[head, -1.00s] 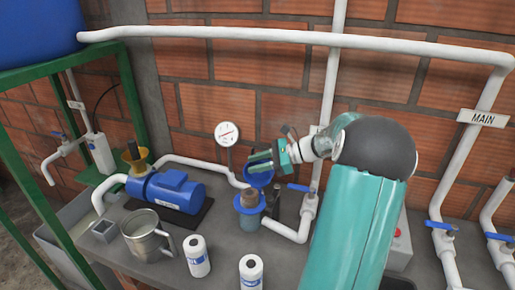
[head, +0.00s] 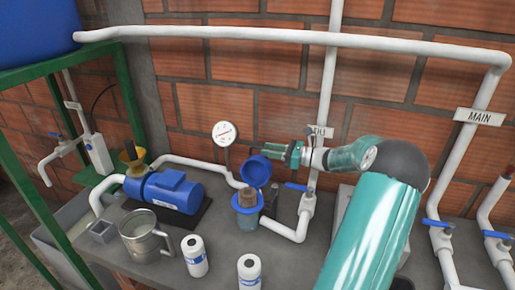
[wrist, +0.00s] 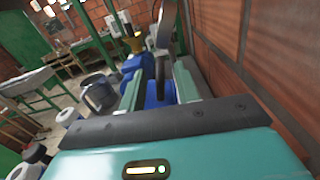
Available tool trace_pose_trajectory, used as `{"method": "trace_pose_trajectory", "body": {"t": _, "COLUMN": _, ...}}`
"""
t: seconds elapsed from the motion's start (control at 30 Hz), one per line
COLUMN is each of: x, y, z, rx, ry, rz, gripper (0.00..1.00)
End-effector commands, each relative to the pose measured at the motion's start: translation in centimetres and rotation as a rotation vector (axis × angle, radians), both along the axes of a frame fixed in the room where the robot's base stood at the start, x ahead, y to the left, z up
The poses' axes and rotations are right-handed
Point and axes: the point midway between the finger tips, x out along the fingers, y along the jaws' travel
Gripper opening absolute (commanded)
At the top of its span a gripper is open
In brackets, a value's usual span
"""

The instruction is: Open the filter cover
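The blue filter cover (head: 256,171) stands tilted up on its hinge, raised off the filter housing (head: 247,207). The housing's top shows uncovered, with a brownish filter inside. My gripper (head: 272,152) is just above and right of the raised cover, pointing left in front of the brick wall. In the wrist view its two fingers (wrist: 160,88) are apart, with blue showing between and beyond them; I cannot tell how much of it is cover. Nothing is clearly held. Whether a finger touches the cover is not clear.
A pressure gauge (head: 224,133) stands on the pipe behind the filter. The blue pump (head: 165,190) is at left. A blue-handled valve (head: 300,187) is at right. A metal jug (head: 145,235) and two white cartridges (head: 194,256) stand on the bench front.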

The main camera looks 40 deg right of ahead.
Motion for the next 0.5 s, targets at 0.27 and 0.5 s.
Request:
{"method": "trace_pose_trajectory", "body": {"t": 0.27, "x": 3.7, "y": 1.9, "z": 0.0, "rx": -0.001, "ry": -0.001, "rz": 0.001, "gripper": 0.33}}
{"method": "trace_pose_trajectory", "body": {"t": 0.5, "x": 4.3, "y": 2.3, "z": 0.0, "rx": -0.001, "ry": 0.000, "rz": 0.000, "gripper": 0.33}}
